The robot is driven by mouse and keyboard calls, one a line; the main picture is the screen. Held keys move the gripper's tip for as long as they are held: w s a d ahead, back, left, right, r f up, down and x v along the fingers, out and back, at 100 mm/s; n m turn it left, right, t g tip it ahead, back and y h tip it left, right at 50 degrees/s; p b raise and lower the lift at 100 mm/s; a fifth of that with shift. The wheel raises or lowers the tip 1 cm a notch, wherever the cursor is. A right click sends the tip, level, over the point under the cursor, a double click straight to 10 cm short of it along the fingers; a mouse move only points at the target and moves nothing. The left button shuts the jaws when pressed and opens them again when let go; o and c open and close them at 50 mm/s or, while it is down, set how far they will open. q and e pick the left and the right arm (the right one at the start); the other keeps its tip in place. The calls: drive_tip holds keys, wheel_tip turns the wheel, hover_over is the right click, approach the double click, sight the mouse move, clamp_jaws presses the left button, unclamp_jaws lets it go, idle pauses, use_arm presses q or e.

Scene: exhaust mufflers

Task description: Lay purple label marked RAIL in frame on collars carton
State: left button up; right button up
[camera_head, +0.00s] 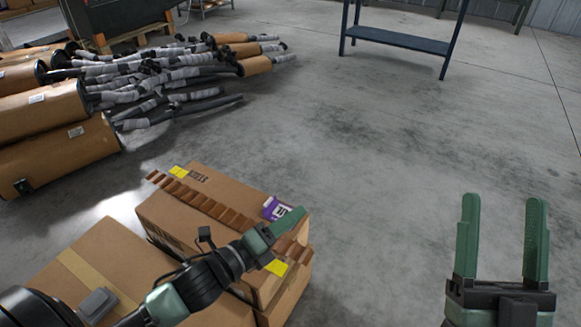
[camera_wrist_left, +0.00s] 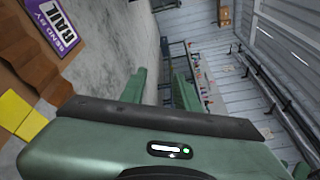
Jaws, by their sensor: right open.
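The purple label (camera_head: 273,208) with white RAIL lettering lies by the far right corner of the top of a brown carton (camera_head: 232,190). The label also shows in the left wrist view (camera_wrist_left: 56,24), where SEND BY RAIL reads tilted. Dark print on the carton's far left corner is too small to read. My left gripper (camera_head: 288,220) is over the carton's right end, just in front of the label and partly covering it. Its fingers stand apart with nothing between them in the left wrist view (camera_wrist_left: 160,88). My right gripper (camera_head: 503,235) is open and empty over the floor.
A ridged brown cardboard strip (camera_head: 205,203) runs across the carton. Yellow patches show at its far left (camera_head: 179,171) and near right (camera_head: 276,267). Another taped carton (camera_head: 105,262) stands nearer left. Wrapped mufflers and pipes (camera_head: 165,85) lie at the back left.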

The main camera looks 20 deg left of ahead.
use_arm(q)
drive_tip(key=s+d+r+n+t, duration=0.1)
drive_tip(key=s+r+n+t, duration=0.1)
drive_tip(key=r+n, duration=0.6)
drive_tip(key=s+d+r+n+t, duration=0.2)
drive_tip(key=s+r+n+t, duration=0.1)
drive_tip(key=r+n, duration=0.5)
drive_tip(key=s+d+r+n+t, duration=0.1)
drive_tip(key=s+r+n+t, duration=0.1)
drive_tip(key=r+n+t, duration=0.3)
wheel_tip(320, 180, up, 3)
drive_tip(key=n, duration=0.3)
drive_tip(key=shift+s+d, duration=0.15)
drive_tip(key=shift+s, duration=0.05)
drive_tip(key=shift+f, duration=0.1)
